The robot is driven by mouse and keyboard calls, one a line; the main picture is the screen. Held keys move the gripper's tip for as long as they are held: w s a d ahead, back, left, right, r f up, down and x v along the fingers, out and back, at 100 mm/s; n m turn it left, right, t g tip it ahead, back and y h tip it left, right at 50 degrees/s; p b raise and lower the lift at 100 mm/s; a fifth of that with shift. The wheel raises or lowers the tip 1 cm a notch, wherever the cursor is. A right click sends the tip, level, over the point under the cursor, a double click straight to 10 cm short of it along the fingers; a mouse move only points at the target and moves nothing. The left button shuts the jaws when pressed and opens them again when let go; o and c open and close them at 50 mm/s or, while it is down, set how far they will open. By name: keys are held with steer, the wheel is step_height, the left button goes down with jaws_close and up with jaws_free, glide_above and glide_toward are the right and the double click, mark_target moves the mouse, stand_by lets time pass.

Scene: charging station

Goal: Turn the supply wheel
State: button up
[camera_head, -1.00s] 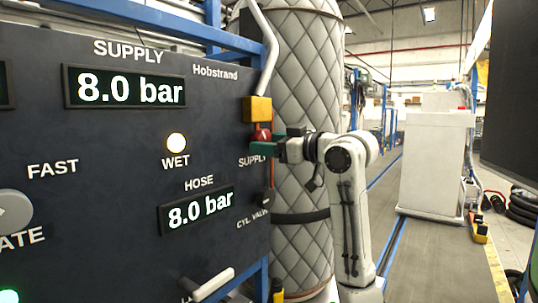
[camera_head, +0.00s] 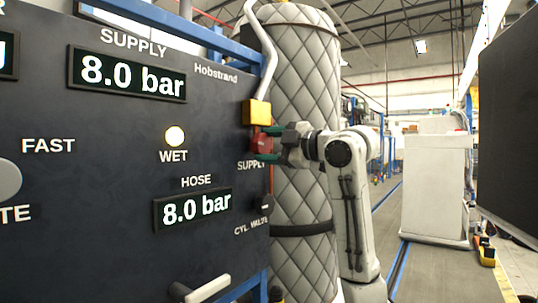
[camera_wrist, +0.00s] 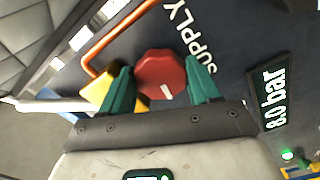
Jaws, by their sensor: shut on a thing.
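The supply wheel (camera_head: 260,143) is a red, many-sided knob at the right edge of the dark panel, just above the SUPPLY label. It also shows in the wrist view (camera_wrist: 161,75), with a small white mark on its face. My gripper (camera_head: 274,144) reaches it from the right, one green finger above the wheel and one below. In the wrist view my gripper (camera_wrist: 160,85) has its green fingers on either side of the wheel, shut on it. The SUPPLY display (camera_head: 130,75) reads 8.0 bar.
A yellow block (camera_head: 257,112) sits directly above the wheel, with a pipe rising from it. The HOSE display (camera_head: 193,209) reads 8.0 bar, and the WET lamp (camera_head: 175,136) is lit. A quilted column (camera_head: 303,90) stands close behind. A lever (camera_head: 207,288) juts out below.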

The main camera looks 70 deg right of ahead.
steer(key=shift+n+b, duration=0.45)
steer(key=shift+n, duration=0.45)
steer(key=o, duration=1)
steer(key=shift+o, duration=0.3)
steer(key=shift+r, duration=0.1)
steer(key=shift+r, duration=0.1)
